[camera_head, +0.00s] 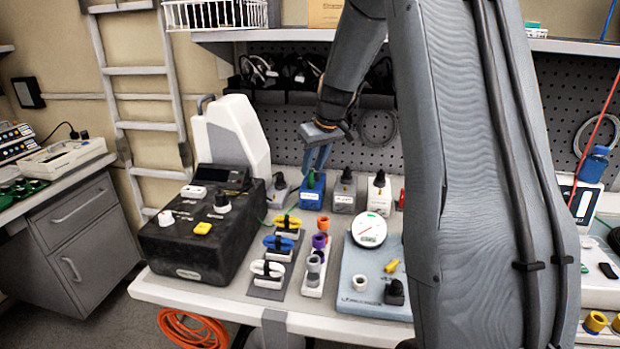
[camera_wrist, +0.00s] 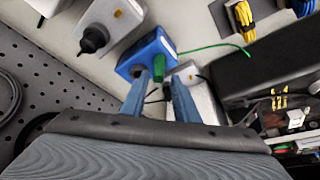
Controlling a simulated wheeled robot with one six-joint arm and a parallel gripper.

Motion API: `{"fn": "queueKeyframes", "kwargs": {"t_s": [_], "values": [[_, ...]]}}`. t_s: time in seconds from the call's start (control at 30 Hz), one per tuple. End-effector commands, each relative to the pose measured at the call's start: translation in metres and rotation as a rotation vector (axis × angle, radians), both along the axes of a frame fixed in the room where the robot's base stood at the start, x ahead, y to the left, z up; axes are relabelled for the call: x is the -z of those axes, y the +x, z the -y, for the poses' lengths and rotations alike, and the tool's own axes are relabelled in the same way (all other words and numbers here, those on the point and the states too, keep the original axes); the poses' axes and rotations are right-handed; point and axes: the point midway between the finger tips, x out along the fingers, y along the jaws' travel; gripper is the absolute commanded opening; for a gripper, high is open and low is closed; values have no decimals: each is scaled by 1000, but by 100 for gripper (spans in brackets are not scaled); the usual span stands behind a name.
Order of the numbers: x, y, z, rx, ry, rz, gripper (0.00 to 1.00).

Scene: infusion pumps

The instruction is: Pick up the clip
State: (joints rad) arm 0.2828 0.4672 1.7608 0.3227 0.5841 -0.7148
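A small green clip (camera_wrist: 159,66) stands on top of a blue box (camera_wrist: 134,60) in the wrist view. In the head view the green clip (camera_head: 311,179) is on the blue box (camera_head: 309,198) at the back of the table. My gripper (camera_head: 314,161) points down just above the blue box, with two blue fingers. In the wrist view my gripper (camera_wrist: 158,80) is open, its fingertips apart to the left and right of the clip. I cannot tell whether the fingers reach down around the clip or touch it.
A grey box (camera_head: 345,196) and a white box (camera_head: 379,196) stand right of the blue box. A black console (camera_head: 185,250) stands at left. A green wire (camera_wrist: 215,47) runs near the blue box. A pegboard (camera_head: 285,143) rises behind.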

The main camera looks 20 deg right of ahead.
Motion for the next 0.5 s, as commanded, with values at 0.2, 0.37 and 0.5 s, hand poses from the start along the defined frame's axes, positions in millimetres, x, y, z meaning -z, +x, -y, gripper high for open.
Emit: {"fn": "queueKeyframes", "kwargs": {"t_s": [0.2,0.37,0.5], "values": [[26,7,0,-2,1,-4,28],[40,14,-2,-2,0,-1,28],[44,16,-2,-2,-1,-1,28]]}}
